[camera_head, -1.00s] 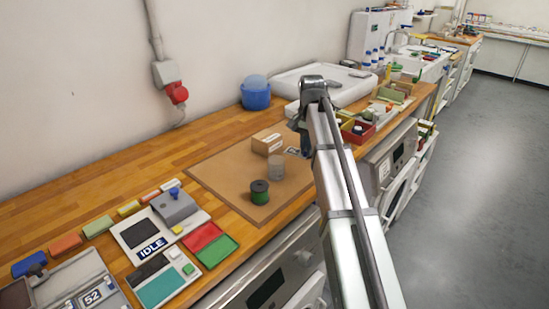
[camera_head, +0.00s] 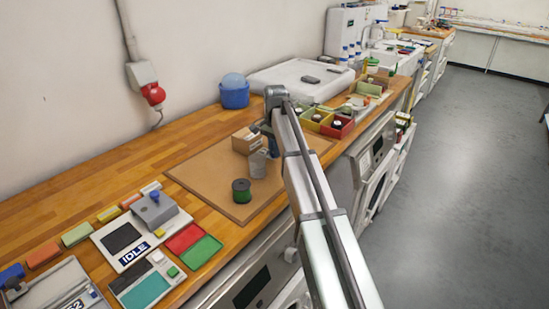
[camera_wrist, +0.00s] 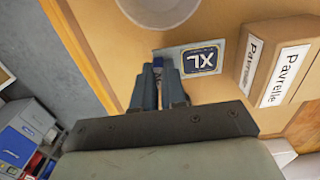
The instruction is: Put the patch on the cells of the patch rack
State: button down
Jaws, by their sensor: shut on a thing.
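A flat grey-white patch with a dark blue XL label (camera_wrist: 203,58) lies level with the tan work mat in the wrist view. My gripper (camera_wrist: 160,68) is at the patch's left end, its fingers close together and shut on that edge. In the head view my gripper (camera_head: 271,150) is low over the mat, just right of the cardboard box, and the patch is hidden there. I cannot make out the patch rack for certain in either view.
The cardboard box (camera_head: 246,140), also in the wrist view (camera_wrist: 280,65), stands close to the patch. A clear cup (camera_head: 258,164) and a green spool (camera_head: 241,190) stand on the mat (camera_head: 205,175). Yellow and red boxes (camera_head: 339,126) are to the right.

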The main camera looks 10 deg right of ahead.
jog(key=shift+f, duration=1.7)
jog(key=shift+f, duration=0.1)
jog(key=c, duration=1.2)
grip_release()
notch_tip(320, 180, up, 12)
jog(key=shift+f, duration=0.15)
jog(key=shift+o, duration=0.6)
jog(key=shift+r, duration=0.2)
jog(key=o, duration=0.4)
jog(key=shift+r, duration=0.1)
jog(key=shift+c, duration=0.2)
